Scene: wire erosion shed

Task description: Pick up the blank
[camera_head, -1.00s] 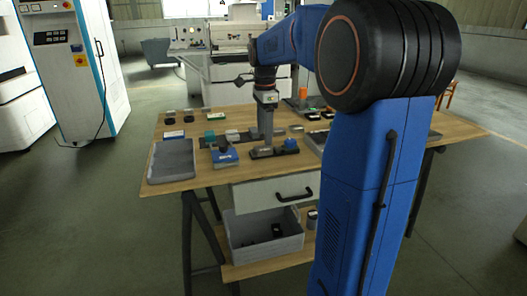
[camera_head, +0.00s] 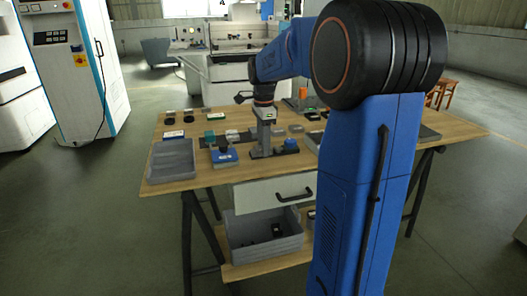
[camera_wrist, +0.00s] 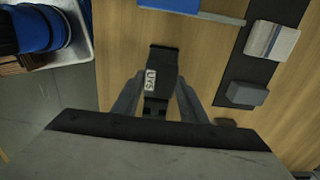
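A dark block with a white label (camera_wrist: 151,79) reading roughly "UY5" stands between my fingers in the wrist view; I take it to be the blank, but cannot be sure. My gripper (camera_wrist: 161,84) points down with one finger on each side of it. The fingers look spread, close to its sides; I cannot make out firm contact. In the head view my gripper (camera_head: 261,152) is low over the wooden table (camera_head: 300,168), right of a blue-fronted box (camera_head: 224,157). The block is hard to separate from the fingers there.
A dark strip beside the gripper carries a pale block (camera_wrist: 272,40) and a grey block (camera_wrist: 247,93). A small blue item (camera_head: 290,145) sits close right of the gripper. A grey tray (camera_head: 172,160) lies at the table's left. A grey bin (camera_head: 262,245) sits below.

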